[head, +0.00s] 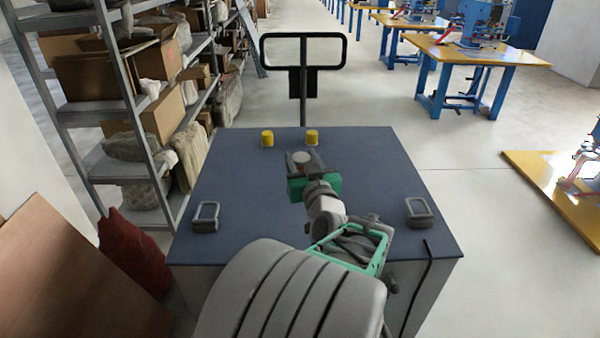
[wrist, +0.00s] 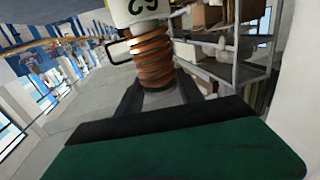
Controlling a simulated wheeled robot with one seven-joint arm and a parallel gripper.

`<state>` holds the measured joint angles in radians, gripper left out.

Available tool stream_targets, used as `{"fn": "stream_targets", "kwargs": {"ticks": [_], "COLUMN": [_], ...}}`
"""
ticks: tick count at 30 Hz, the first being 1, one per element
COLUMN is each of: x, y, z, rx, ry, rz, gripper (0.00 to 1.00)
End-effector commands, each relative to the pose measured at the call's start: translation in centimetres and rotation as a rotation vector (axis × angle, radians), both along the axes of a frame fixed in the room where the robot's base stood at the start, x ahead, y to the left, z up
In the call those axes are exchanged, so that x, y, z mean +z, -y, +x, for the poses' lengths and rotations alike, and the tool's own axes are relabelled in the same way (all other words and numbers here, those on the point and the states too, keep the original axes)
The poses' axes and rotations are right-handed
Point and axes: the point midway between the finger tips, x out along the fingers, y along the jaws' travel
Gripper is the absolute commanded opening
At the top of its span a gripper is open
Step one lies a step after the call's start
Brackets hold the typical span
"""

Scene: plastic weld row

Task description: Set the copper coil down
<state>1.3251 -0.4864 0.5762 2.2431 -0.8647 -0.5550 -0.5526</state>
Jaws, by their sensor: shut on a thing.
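The copper coil (wrist: 153,62) is a ribbed, orange-brown stack of windings with a white labelled part at one end, cut off by the top edge of the wrist view. My gripper (head: 302,163) is shut on it, with a dark finger on either side of the coil in the wrist view. The green gripper body hides part of the coil in the wrist view. No support touching the coil can be made out.
Metal shelving (head: 150,95) with boxes and wrapped goods stands along the left. A red sack (head: 132,250) and brown panels (head: 60,275) are at lower left. Blue-legged tables (head: 478,50) with machines and a yellow platform (head: 555,190) are at right. The grey floor between is clear.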

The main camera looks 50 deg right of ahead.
Motion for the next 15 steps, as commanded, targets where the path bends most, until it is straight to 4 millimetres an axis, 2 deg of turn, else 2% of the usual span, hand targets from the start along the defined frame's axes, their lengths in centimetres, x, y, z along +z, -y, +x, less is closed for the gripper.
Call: {"fn": "stream_targets", "kwargs": {"ticks": [1,7,10,15], "x": [-0.5,-2.9,-5.5,-7.5], "y": [1.0,5.0,6.5,8.2], "z": [1.0,4.1,5.1,6.2], "rx": [0.005,0.003,0.001,-0.002], "ry": [0.001,0.000,0.000,0.002], "rz": [0.004,0.004,0.005,-0.002], "gripper": [0.00,0.00,0.00,0.00]}}
